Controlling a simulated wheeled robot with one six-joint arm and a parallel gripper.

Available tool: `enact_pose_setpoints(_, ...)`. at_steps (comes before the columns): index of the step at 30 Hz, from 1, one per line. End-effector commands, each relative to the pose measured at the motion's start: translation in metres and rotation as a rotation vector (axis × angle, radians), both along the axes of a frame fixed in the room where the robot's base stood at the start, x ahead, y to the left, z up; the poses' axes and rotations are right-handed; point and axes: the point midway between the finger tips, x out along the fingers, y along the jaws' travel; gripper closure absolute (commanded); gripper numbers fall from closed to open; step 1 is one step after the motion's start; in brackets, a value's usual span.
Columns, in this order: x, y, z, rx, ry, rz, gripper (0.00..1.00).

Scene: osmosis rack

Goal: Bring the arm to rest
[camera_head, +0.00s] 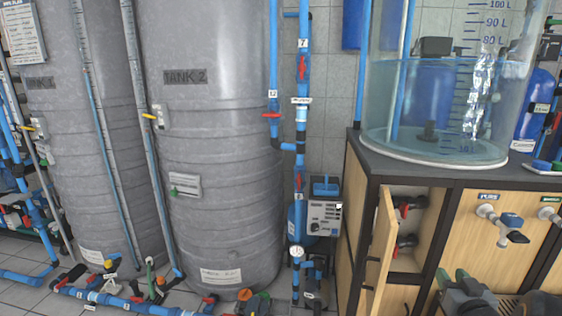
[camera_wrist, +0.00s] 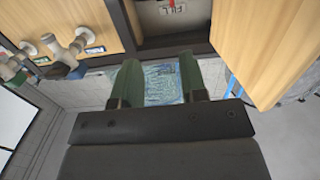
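My gripper (camera_wrist: 161,72) shows in the wrist view, its two green fingers apart. I see nothing held between them. A blue, watery patch shows through the gap, seemingly the water tank behind. The wrist picture is upside down. My gripper is in front of the wooden cabinet, near the open cupboard (camera_wrist: 165,22).
Taps (camera_head: 503,220) stick out of the front panel. The clear water tank (camera_head: 435,115) stands on top. Two grey tanks (camera_head: 225,130) and blue pipes (camera_head: 300,120) fill the left.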

Motion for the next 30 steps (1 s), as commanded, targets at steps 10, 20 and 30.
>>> enact_pose_setpoints(10, -0.018, -0.033, -0.039, 0.002, 0.225, -0.18, 0.61)
enact_pose_setpoints(20, -0.056, -0.04, -0.063, 0.061, 0.609, -0.401, 0.61)
enact_pose_setpoints(30, -0.105, 0.107, 0.023, 0.23, 1.185, -0.285, 0.61)
